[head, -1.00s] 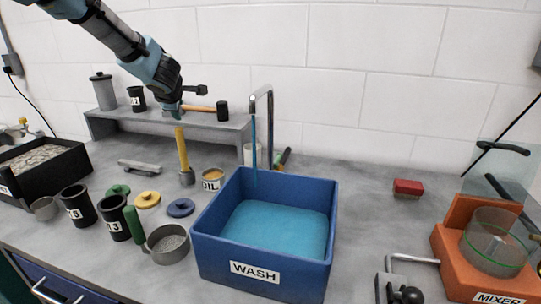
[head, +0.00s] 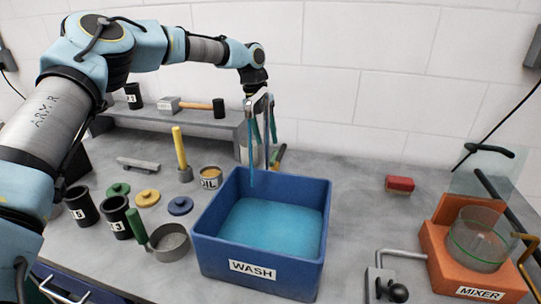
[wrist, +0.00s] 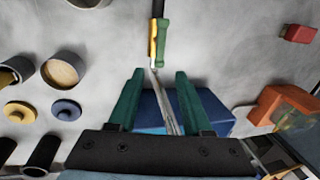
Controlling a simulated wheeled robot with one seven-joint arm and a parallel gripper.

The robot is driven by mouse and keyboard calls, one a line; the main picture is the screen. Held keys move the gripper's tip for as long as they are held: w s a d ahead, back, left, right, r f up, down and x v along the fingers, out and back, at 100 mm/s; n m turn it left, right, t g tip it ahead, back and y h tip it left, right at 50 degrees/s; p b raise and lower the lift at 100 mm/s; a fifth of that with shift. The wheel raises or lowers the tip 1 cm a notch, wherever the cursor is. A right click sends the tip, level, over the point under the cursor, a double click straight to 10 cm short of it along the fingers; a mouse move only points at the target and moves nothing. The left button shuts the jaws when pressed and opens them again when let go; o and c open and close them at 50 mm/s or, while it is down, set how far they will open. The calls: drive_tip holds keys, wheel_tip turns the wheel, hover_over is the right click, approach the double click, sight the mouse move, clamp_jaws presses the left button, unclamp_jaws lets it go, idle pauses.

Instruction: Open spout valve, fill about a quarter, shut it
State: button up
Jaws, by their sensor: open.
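A grey bent spout (head: 405,254) with a black valve knob (head: 395,291) stands at the front right. Its pipe reaches toward a clear glass vessel (head: 478,240) with a green line, seated in the orange mixer (head: 440,258); the vessel looks clear inside. My gripper (head: 262,130) points down behind the blue wash tub (head: 262,283), far left of that valve. In the wrist view my gripper (wrist: 158,74) has its green fingers apart. A hooked pipe (head: 268,105) over the tub shows close to the fingers; whether they touch is unclear.
A red block (head: 400,184) lies on the bench at right. Black cups (head: 116,217), lids and a green-handled pan (head: 168,242) crowd the left.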

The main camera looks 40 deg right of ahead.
sight(271, 160)
drive_tip(key=f, duration=0.2)
drive_tip(key=f+p, duration=0.1)
drive_tip(key=f, duration=0.2)
drive_tip(key=s+f+p, duration=0.1)
drive_tip(key=f, duration=0.1)
drive_tip(key=shift+s+d+f, duration=0.1)
drive_tip(key=shift+d+f, duration=0.2)
drive_tip(key=shift+d, duration=0.1)
clamp_jaws()
